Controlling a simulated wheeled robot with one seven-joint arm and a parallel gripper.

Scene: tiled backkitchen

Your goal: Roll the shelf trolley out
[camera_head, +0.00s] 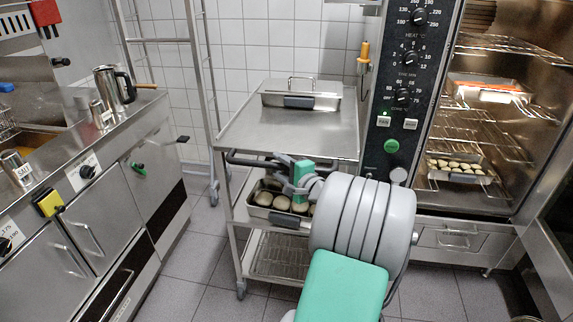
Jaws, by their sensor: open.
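The steel shelf trolley (245,128) stands in the middle, against the left side of the oven. A dark bar handle (245,161) runs along its near side, just under the top. My gripper (284,172), grey with a green part, is open at the right half of this bar. Whether the bar lies between the fingers, I cannot tell. My arm hides the trolley's lower right part. A lidded steel pan (300,101) sits on the top. A tray (262,214) of round brownish items is on the middle shelf, and a wire rack (280,258) is low down.
The oven (389,120) stands close on the right, its lit chamber holding trays. A counter with fryer and cupboards (100,190) lines the left. A tall rack frame (203,70) stands behind left. Tiled floor (195,262) is free between counter and trolley.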

